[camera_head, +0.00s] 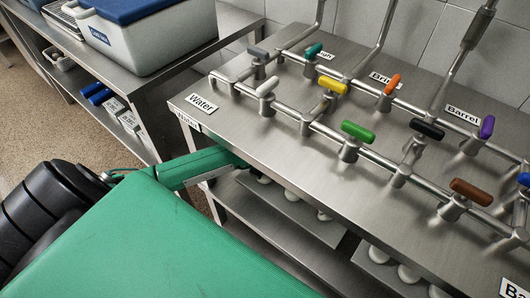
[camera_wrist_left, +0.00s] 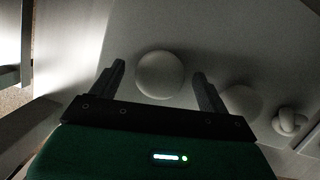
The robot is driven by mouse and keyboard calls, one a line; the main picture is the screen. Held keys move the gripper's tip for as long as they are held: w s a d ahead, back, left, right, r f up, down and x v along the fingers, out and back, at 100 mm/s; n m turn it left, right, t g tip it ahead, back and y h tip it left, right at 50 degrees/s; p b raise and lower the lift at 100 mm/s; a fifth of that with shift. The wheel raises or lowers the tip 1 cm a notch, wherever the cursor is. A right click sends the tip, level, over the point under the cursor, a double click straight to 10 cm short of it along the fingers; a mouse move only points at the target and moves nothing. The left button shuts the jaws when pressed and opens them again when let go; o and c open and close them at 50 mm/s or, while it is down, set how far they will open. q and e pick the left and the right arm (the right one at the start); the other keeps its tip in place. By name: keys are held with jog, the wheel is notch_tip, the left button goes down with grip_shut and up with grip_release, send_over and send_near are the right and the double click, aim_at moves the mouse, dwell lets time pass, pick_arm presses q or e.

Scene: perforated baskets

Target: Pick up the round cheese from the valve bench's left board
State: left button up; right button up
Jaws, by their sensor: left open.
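A pale round cheese (camera_wrist_left: 160,75) lies on a grey board (camera_wrist_left: 225,40) in the left wrist view. My left gripper (camera_wrist_left: 158,72) is open, with one dark finger on each side of this cheese and a visible gap on both sides. The left board (camera_head: 298,213) sits on the shelf below the top, with pale pieces (camera_head: 264,180) partly showing. My right gripper is in neither view.
To the right of the cheese are another pale rounded piece (camera_wrist_left: 241,101) and a knotted one (camera_wrist_left: 289,122). The bench top (camera_head: 255,135) overhangs the shelf and carries pipes with coloured valve handles. A second board (camera_head: 385,268) lies further right. A cooler (camera_head: 150,40) stands on the left table.

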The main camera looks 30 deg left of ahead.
pick_arm(q)
jog(key=c, duration=1.1)
